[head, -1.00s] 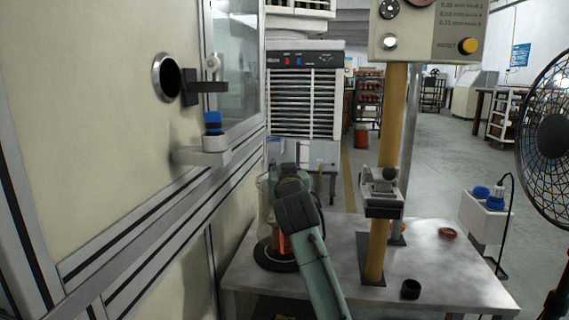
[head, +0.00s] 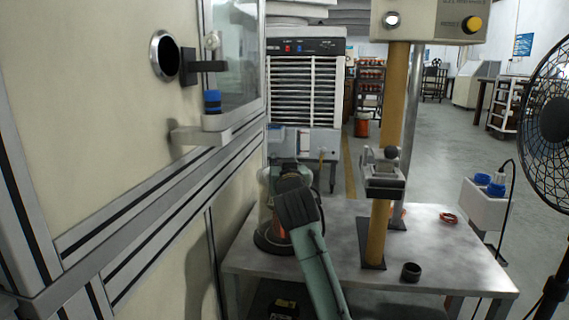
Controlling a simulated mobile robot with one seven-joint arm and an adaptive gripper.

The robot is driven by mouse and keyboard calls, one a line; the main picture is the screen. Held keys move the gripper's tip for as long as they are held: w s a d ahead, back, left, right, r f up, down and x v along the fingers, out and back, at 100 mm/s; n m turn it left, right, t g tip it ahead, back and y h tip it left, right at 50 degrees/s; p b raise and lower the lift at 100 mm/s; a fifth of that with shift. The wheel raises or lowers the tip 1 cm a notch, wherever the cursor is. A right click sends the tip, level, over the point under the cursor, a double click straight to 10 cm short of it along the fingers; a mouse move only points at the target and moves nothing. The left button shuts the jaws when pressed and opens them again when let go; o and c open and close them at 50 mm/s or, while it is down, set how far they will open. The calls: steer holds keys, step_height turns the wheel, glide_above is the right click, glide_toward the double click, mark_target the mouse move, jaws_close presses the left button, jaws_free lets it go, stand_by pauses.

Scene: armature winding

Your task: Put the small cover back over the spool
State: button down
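The spool (head: 281,226) shows as a strip of orange-red wire on a dark round base (head: 270,241), at the table's back left in the head view. My arm stands in front and hides much of it. A pale, see-through shape beside my arm's end, above the spool, may be the small cover (head: 266,182); its outline is unclear. My gripper (head: 286,172) is at the far end of my green arm, over the spool area. Its fingers are hidden or too small to make out, so I cannot tell what it holds.
The metal table (head: 337,232) carries a yellow post (head: 378,225) with a clamp (head: 384,177), a black ring (head: 411,271) and a red ring (head: 449,218). A beige cabinet (head: 105,110) closes the left side. A fan (head: 550,125) stands at right. The table's right part is mostly clear.

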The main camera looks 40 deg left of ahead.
steer(key=shift+f+b, duration=0.5)
steer(key=shift+f, duration=0.5)
steer(key=c, duration=1.1)
jaws_free()
steer(key=v, duration=1.2)
